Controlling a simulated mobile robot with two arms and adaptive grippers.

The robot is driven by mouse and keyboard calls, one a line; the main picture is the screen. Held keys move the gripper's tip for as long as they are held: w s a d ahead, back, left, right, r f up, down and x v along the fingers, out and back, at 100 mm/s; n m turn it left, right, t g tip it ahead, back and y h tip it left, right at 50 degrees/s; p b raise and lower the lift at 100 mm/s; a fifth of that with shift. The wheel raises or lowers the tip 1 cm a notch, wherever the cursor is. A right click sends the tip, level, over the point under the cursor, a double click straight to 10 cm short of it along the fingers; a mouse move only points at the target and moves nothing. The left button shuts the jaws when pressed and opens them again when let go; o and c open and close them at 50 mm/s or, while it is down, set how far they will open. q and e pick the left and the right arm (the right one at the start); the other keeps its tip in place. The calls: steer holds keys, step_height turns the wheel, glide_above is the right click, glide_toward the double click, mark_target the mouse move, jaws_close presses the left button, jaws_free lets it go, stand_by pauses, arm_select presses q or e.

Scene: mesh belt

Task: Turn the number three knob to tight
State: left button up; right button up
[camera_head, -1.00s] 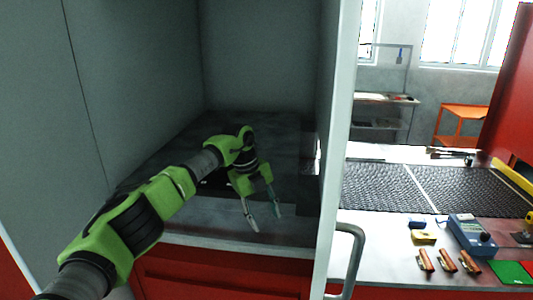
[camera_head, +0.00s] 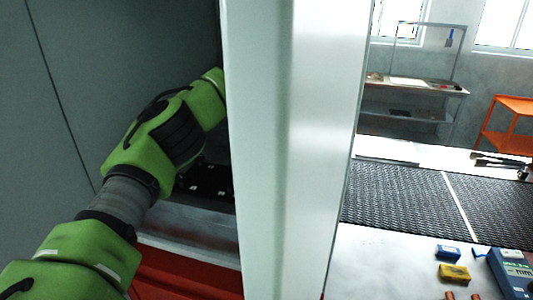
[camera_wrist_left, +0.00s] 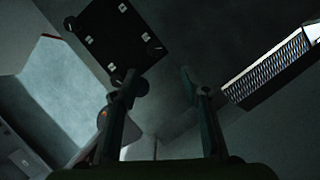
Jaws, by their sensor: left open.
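A black panel (camera_head: 205,182) with small pale marks lies inside the grey cabinet in the head view, partly hidden by my left arm and the white post. It also shows in the left wrist view (camera_wrist_left: 110,36), with several small pale fittings near its edges. I cannot read a number or tell which fitting is the number three knob. My left gripper (camera_wrist_left: 158,86) is open, its fingers apart with nothing between them. One fingertip overlaps the panel's lower edge in the picture; contact cannot be told. In the head view this gripper is hidden behind the post. My right gripper is not in view.
The white post (camera_head: 290,150) stands close, right of my left arm. The cabinet has a grey left wall (camera_head: 110,70). Beyond the post are the mesh belt (camera_head: 400,200), a blue meter (camera_head: 510,270), a yellow block (camera_head: 454,273) and an orange shelf (camera_head: 510,125).

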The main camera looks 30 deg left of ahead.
arm_select(q)
steer(key=p+x, duration=0.1)
steer(key=x, duration=0.2)
steer(key=p+x, duration=0.2)
steer(key=x, duration=0.1)
steer(key=s+p+x, duration=0.1)
steer(key=x, duration=0.2)
steer(key=shift+a+f, duration=0.1)
steer(key=shift+a, duration=0.25)
steer(key=p+x, duration=0.1)
steer(key=x, duration=0.1)
steer(key=shift+w+f, duration=0.15)
steer(key=shift+f, duration=0.1)
steer(key=shift+a+f+p, duration=0.15)
steer(key=shift+f+p, duration=0.15)
steer(key=shift+f, duration=0.05)
steer(key=shift+a+f, duration=0.1)
steer(key=shift+f, duration=0.2)
steer(key=shift+c, duration=1.4)
steer(key=c, duration=0.8)
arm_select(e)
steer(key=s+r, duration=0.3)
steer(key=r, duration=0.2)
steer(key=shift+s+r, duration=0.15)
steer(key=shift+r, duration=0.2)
